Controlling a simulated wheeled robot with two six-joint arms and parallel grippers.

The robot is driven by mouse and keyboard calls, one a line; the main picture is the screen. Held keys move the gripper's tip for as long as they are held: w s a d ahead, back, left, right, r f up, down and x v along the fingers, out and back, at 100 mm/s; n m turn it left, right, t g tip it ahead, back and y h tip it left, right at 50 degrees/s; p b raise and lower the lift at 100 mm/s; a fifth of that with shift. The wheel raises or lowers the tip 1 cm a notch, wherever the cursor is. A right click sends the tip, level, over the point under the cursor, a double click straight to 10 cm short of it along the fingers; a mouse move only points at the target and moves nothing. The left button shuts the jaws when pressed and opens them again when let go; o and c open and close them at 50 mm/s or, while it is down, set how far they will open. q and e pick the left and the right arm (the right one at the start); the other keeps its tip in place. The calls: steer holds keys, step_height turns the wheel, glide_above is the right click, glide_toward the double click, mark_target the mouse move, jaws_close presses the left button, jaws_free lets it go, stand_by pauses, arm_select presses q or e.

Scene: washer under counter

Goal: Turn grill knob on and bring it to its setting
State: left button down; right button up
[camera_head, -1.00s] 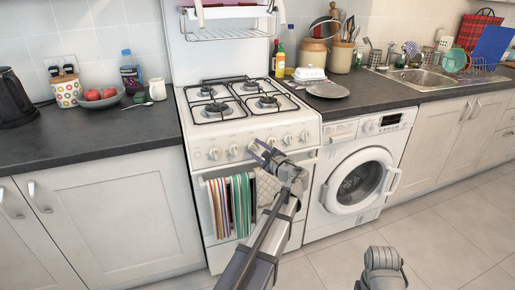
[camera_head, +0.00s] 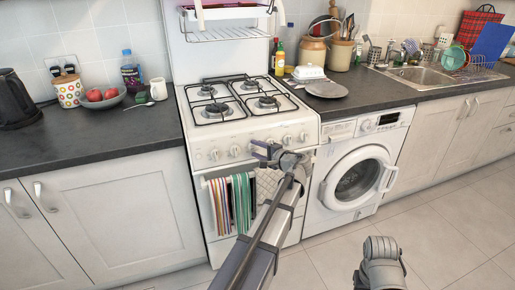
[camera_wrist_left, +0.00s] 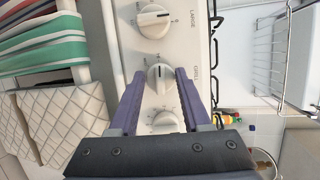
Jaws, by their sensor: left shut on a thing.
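The grill knob (camera_wrist_left: 160,78) is a white round knob on the cooker's front panel, with the word GRILL printed beside it. In the left wrist view its pointer ridge runs roughly up and down the picture. My left gripper (camera_wrist_left: 160,73) has its two purple fingers on either side of this knob and is shut on it. In the head view the left gripper (camera_head: 262,151) reaches the knob row from below and hides the knob it holds. My right gripper is out of view.
Neighbouring knobs sit close by, one marked LARGE (camera_wrist_left: 154,21) and another (camera_wrist_left: 165,121) between the fingers' bases. A striped towel (camera_head: 233,203) and a quilted cloth (camera_head: 268,184) hang below the panel. A washing machine (camera_head: 355,180) stands to the right.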

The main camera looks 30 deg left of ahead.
arm_select(q)
steer(key=shift+w+d, duration=0.2)
steer(key=shift+w, duration=0.05)
stand_by(0.3)
steer(key=c, duration=0.5)
jaws_free()
steer(key=shift+c, duration=0.2)
steer(key=shift+o, duration=0.9)
steer(key=shift+s, duration=0.1)
steer(key=p+v, duration=0.2)
steer(key=v, duration=0.6)
